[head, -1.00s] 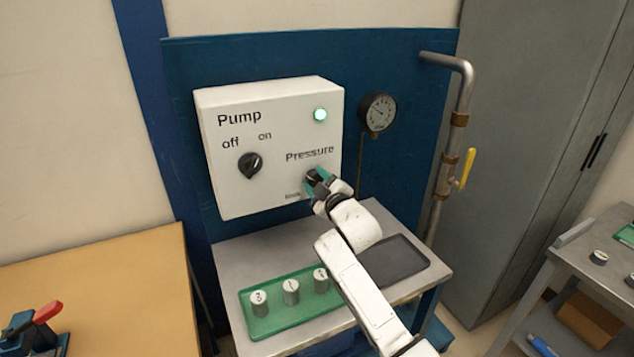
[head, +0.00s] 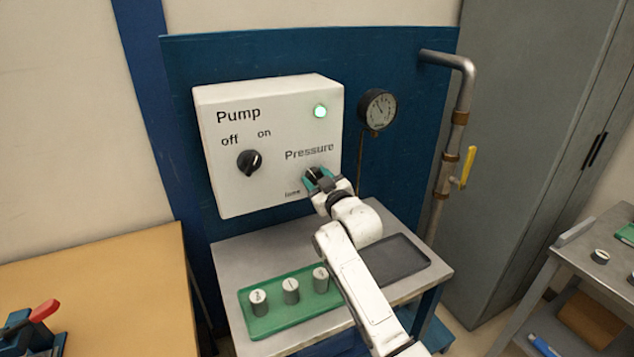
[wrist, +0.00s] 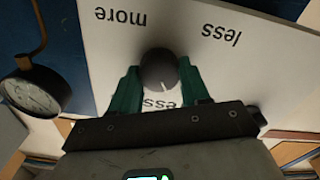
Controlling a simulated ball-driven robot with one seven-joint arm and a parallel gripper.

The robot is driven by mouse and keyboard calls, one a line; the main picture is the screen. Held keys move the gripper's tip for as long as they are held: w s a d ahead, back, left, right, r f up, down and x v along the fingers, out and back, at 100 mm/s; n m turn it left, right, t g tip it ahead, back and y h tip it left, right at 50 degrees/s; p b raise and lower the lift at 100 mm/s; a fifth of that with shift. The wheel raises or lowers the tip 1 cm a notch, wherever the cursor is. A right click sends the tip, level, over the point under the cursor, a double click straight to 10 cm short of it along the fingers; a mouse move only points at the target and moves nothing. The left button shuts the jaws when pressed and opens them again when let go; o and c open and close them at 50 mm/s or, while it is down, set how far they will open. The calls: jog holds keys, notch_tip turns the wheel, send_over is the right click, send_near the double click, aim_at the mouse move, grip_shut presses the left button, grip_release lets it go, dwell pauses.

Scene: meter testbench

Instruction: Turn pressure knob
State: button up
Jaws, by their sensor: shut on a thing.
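The dark pressure knob (wrist: 158,70) sits on the white control box (head: 225,190), under the word "Pressure". My gripper (wrist: 158,82) is shut on the knob, with one green finger on each side of it. In the head view my gripper (head: 317,180) covers most of the knob. The words "more" and "less" show upside down on the panel in the wrist view. The round pressure gauge (head: 378,109) hangs right of the box, and it also shows in the wrist view (wrist: 36,92).
A metal table (head: 228,262) below the box holds a green tray (head: 290,318) with three small cylinders and a dark tray (head: 398,260). A pipe with a yellow valve handle (head: 468,167) stands at the right.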

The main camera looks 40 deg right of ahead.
jog(key=m, duration=0.5)
jog(key=shift+m+b, duration=0.3)
jog(key=shift+b, duration=0.05)
jog(key=m, duration=0.6)
jog(key=shift+p, duration=0.4)
jog(key=m+p, duration=0.2)
jog(key=m, duration=0.4)
jog(key=shift+d+r+m, duration=0.1)
jog(key=shift+m, duration=0.2)
jog(key=shift+d+f+m+p, duration=0.1)
jog(key=shift+f+m+p, duration=0.1)
jog(key=shift+m+p, duration=1.8)
jog(key=shift+m+b, duration=0.45)
jog(key=shift+m, duration=0.25)
jog(key=shift+s, duration=0.1)
jog(key=o, duration=1.1)
jog(key=shift+c, duration=0.2)
